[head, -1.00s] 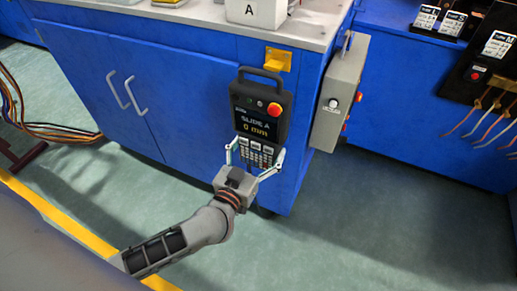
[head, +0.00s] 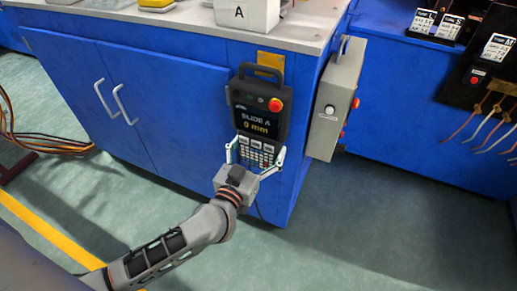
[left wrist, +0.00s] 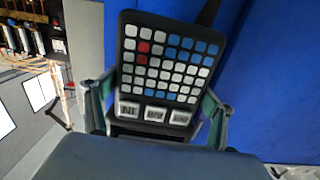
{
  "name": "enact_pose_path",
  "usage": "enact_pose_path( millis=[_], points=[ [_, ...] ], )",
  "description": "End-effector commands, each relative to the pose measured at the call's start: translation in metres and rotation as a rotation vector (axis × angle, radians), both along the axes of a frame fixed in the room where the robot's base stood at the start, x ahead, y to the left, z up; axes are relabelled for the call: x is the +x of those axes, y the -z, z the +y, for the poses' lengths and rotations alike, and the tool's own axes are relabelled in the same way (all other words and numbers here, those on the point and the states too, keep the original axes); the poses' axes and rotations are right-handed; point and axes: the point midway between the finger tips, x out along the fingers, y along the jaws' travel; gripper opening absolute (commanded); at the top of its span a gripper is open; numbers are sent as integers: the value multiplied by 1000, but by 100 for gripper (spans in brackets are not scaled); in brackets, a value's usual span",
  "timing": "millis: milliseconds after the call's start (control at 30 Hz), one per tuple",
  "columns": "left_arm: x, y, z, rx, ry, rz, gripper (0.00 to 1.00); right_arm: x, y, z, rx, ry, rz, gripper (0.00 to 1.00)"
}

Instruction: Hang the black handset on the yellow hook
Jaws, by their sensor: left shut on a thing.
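The black handset (head: 258,112) is upright in front of the blue cabinet, with its handle loop at the top, a red knob and a screen reading "SLIDE A 0 mm". My left gripper (head: 256,158) is shut on its lower keypad part, one finger on each side. The left wrist view shows the handset's keypad (left wrist: 168,62) between the fingers. The yellow hook (head: 270,60) is on the cabinet's upper right front, behind the handset's handle loop. The handle partly hides it. I cannot tell whether the loop is over the hook. The right gripper is not in view.
A grey control box (head: 334,108) is mounted on the cabinet's right side, close to the handset. The blue cabinet (head: 180,100) has two door handles at left. A white box marked A (head: 246,14) stands on the worktop. The green floor in front is open.

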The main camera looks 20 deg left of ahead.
Motion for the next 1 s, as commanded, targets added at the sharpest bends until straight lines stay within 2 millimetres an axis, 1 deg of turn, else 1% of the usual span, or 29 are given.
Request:
enact_pose_path(
  millis=[133,233,333,400,433,567,667,767,1000],
  points=[
    [7,0,0,0,0,-4,33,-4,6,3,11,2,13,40],
    [11,2,0,-1,-1,-2,33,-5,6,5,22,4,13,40],
    [15,3,0,-2,-1,-2,33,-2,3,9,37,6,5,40],
    [19,-1,0,1,0,-7,33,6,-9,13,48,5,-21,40],
    [20,-1,-1,2,0,-9,33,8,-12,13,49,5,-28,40],
    [25,1,-1,2,0,-11,33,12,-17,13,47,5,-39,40],
    [28,2,-1,2,0,-11,33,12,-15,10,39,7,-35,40],
    [29,4,-1,2,0,-12,33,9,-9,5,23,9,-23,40],
    [29,8,-1,1,0,-9,33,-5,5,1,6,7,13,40]
  ],
)
